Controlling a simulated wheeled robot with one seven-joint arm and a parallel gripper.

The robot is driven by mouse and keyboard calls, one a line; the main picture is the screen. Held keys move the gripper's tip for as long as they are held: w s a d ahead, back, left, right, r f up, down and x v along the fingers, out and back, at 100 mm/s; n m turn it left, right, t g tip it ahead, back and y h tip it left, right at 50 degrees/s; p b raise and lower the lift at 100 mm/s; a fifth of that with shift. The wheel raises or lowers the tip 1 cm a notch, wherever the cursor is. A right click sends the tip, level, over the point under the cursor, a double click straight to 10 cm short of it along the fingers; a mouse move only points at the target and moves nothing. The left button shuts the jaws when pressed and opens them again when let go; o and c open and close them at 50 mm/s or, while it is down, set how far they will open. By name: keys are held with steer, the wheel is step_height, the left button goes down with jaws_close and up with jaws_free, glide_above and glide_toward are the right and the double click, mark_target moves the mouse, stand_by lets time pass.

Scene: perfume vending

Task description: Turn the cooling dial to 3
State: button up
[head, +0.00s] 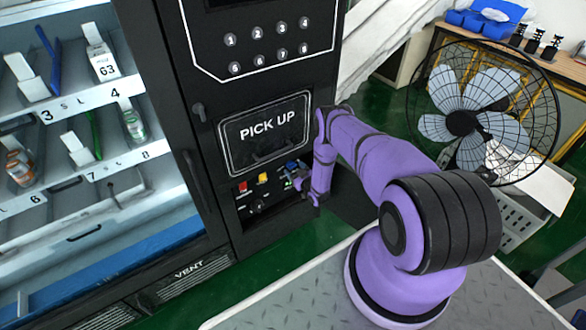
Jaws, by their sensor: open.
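The black vending machine has a small control panel below its PICK UP flap (268,132). On the panel are a red button (243,186) and a yellow button (263,178). A small dark knob (257,206), which may be the cooling dial, sits below them. Its markings and setting are too small to read. My gripper (293,181) is at the right part of the panel, to the right of the yellow button and close to something blue there. It is open. My arm and gripper cover the panel's right end, and contact cannot be told.
A numbered keypad (267,49) is above the flap. A glass-fronted cabinet (75,115) with stocked shelves stands at left. A black-caged fan (487,112) stands at right, before a wooden table (510,48) with bottles. The green floor (265,272) is clear before the machine.

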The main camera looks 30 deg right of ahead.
steer(key=shift+w, duration=0.75)
steer(key=shift+c, duration=0.4)
steer(key=c, duration=0.8)
